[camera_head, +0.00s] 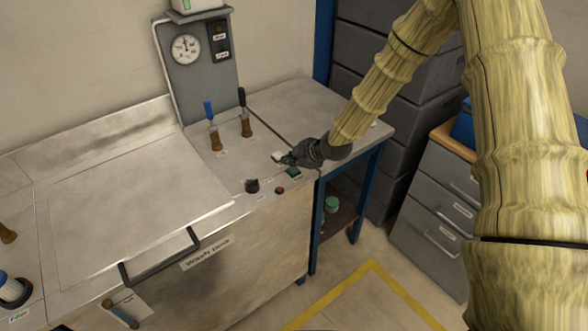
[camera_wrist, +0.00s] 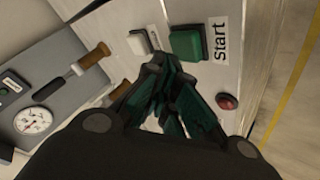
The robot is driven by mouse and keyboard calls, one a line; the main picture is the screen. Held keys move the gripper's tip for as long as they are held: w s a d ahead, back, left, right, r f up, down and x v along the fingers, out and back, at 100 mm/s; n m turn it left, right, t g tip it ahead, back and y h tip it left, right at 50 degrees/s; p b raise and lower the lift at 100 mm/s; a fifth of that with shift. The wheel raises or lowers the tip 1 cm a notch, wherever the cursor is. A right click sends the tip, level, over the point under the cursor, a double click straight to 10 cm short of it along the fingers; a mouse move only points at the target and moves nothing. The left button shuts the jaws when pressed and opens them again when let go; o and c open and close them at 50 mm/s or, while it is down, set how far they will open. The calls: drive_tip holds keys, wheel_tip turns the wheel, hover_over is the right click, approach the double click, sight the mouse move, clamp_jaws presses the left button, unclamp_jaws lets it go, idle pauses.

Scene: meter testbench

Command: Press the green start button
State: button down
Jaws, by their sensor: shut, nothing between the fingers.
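The green start button (camera_head: 294,172) is a square block on the steel bench top near its front right edge. In the wrist view the green button (camera_wrist: 186,44) sits just beyond my fingertips, beside a white label reading "Start" (camera_wrist: 219,40). My gripper (camera_head: 289,160) is shut and empty, low over the panel beside the green button. In the wrist view my gripper (camera_wrist: 168,72) has its fingers together below the white and green buttons. I cannot tell whether the fingertips touch anything.
A white button (camera_head: 278,156), a red button (camera_head: 280,190) and a black knob (camera_head: 252,185) are close by. Two levers with wooden bases (camera_head: 215,140) (camera_head: 246,127) stand further back, before a gauge panel (camera_head: 190,70). The wash tank lid (camera_head: 130,210) lies left.

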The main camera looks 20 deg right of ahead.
sight(292, 170)
drive_tip(key=shift+f, duration=0.35)
drive_tip(key=shift+f+b, duration=0.4)
drive_tip(key=shift+b, duration=0.05)
idle(0.9)
drive_tip(key=shift+r+p, duration=0.45)
drive_tip(key=shift+r, duration=0.4)
drive_tip(key=shift+r+p, duration=1.4)
drive_tip(key=shift+r, duration=1.1)
